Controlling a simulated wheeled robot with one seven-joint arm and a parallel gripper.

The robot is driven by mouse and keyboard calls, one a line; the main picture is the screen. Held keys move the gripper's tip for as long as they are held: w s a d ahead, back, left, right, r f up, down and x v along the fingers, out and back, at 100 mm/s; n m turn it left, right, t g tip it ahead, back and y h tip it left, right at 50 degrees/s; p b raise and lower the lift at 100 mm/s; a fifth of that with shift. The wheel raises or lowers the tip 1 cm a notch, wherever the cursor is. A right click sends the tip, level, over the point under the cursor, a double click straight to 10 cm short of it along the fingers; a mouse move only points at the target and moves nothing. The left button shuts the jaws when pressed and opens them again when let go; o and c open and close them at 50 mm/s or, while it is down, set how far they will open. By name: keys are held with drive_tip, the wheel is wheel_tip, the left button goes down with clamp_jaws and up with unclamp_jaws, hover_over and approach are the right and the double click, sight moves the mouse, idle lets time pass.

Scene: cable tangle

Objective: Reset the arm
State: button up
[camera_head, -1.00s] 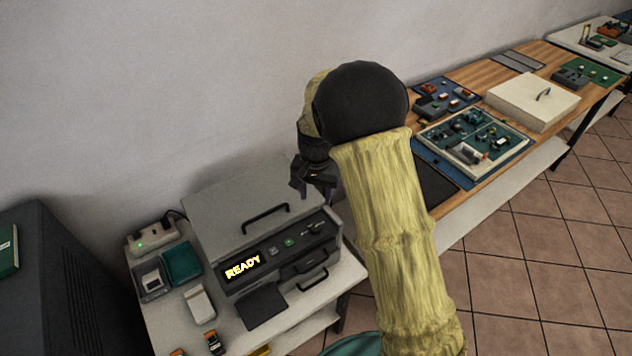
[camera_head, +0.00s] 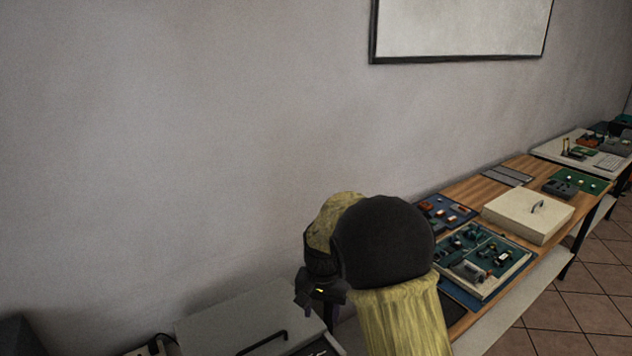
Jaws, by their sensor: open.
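My arm rises from the bottom of the head view, with a yellow link and a dark round joint. My gripper (camera_head: 321,305) hangs at the left side of that joint, above the right part of the grey machine (camera_head: 235,318). Its fingers point down and are partly dark against the background. It is open, and I see nothing held in it. The lower part of the machine is cut off by the picture's bottom edge.
A wooden table (camera_head: 487,190) runs back to the right with a blue tray of parts (camera_head: 447,213), an open case of components (camera_head: 520,262) and a cream lidded box (camera_head: 528,214). A whiteboard (camera_head: 460,25) hangs on the wall. Tiled floor (camera_head: 590,290) is clear at right.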

drive_tip(key=s+d+r+n+t+p, duration=0.1)
drive_tip(key=s+d+r, duration=0.1)
drive_tip(key=s+d, duration=0.5)
drive_tip(key=s+d+r+n+t+p, duration=0.1)
drive_tip(key=s+d+r+n, duration=0.1)
drive_tip(key=s+d, duration=0.5)
drive_tip(key=s, duration=0.4)
drive_tip(key=shift+s+r, duration=0.3)
drive_tip(key=shift+r, duration=0.1)
